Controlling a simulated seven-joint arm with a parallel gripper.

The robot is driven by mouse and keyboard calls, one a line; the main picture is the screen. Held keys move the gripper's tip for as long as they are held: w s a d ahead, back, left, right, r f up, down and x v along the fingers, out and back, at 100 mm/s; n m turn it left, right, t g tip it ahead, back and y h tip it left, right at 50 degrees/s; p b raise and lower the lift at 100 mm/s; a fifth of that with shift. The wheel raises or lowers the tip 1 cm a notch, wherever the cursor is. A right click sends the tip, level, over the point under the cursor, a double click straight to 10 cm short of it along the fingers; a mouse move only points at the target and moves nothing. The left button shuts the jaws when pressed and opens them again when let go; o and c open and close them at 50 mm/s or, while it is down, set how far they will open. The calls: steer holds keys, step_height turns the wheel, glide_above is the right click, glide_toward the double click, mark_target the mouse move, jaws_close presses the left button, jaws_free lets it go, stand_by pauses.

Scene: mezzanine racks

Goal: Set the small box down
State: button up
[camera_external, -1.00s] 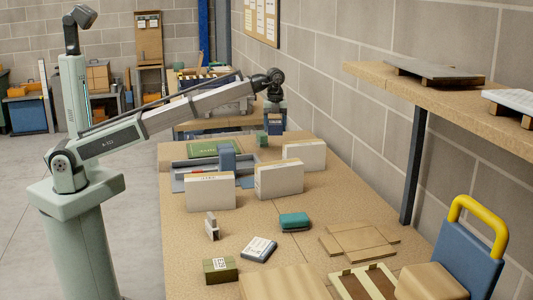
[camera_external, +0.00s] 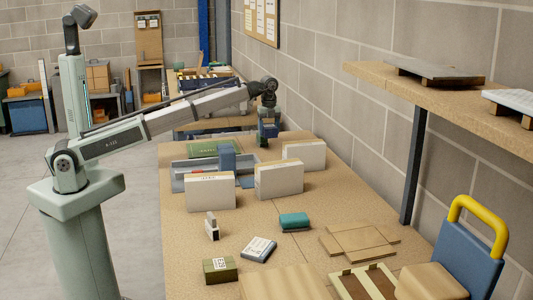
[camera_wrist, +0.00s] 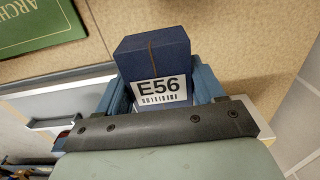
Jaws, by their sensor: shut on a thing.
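The small box is dark blue with a white label reading E56. In the wrist view the box (camera_wrist: 152,55) sits between the blue fingers of my gripper (camera_wrist: 160,92), which is shut on it. In the external view my gripper (camera_external: 268,122) holds the box (camera_external: 270,131) over the far end of the workbench (camera_external: 180,225). The underside of the box is hidden in the wrist view, and I cannot tell whether it touches the bench.
A grey tray (camera_external: 180,184) with a blue block (camera_external: 227,158) stands left of my gripper, beside a green book (camera_external: 215,148). White boxes (camera_external: 279,180) stand nearer the camera. A small green item (camera_external: 262,141) is close to my gripper. Bare bench lies between the nearer items.

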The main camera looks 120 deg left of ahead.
mark_target(269, 155)
step_height(269, 155, down, 9)
steer(key=shift+f, duration=0.1)
stand_by(0.4)
steer(key=shift+f, duration=0.1)
steer(key=o, duration=1.1)
steer(key=shift+c, duration=0.2)
step_height(269, 155, up, 12)
steer(key=shift+r, duration=0.15)
